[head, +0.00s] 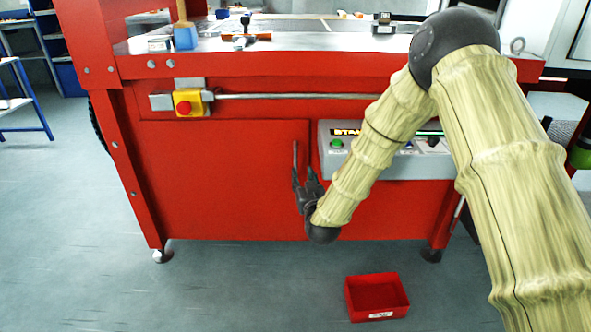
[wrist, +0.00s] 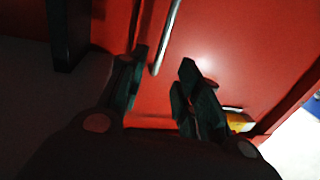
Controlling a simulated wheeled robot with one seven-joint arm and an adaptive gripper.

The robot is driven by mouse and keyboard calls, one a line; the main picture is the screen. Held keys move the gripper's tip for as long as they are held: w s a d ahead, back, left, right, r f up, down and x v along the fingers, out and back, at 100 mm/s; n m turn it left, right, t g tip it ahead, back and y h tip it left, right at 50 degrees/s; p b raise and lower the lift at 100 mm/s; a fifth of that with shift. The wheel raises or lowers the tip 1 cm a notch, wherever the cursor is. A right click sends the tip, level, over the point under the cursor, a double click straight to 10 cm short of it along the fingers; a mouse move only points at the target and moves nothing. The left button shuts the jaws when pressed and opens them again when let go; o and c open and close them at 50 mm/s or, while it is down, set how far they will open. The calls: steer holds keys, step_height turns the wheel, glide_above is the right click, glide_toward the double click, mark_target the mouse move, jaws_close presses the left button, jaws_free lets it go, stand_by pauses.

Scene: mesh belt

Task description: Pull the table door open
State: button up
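The table door (head: 220,175) is a flat red panel on the front of the red machine table and sits flush with the frame, closed. Its handle (head: 295,155) is a thin grey upright bar near the door's right edge. In the wrist view the handle (wrist: 165,38) runs down from the top, its lower end appearing between my fingertips. My dark gripper (head: 303,178) is at the handle's lower part; in the wrist view my gripper (wrist: 164,57) has its fingers spread, with gaps visible beside the bar. Whether either finger touches the bar is unclear.
A red bin (head: 377,297) lies on the floor in front. A control panel (head: 385,150) sits right of the door, and a yellow emergency-stop box (head: 190,103) with a grey rail (head: 290,96) is above it.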

mark_target(296, 159)
steer(key=w+b, duration=0.1)
steer(key=w, duration=0.2)
steer(key=w+a+b, duration=0.1)
steer(key=w, duration=0.3)
steer(key=w+a+b, duration=0.1)
steer(key=w, duration=0.3)
steer(key=shift+a+r, duration=0.15)
steer(key=shift+r, duration=0.1)
jaws_close()
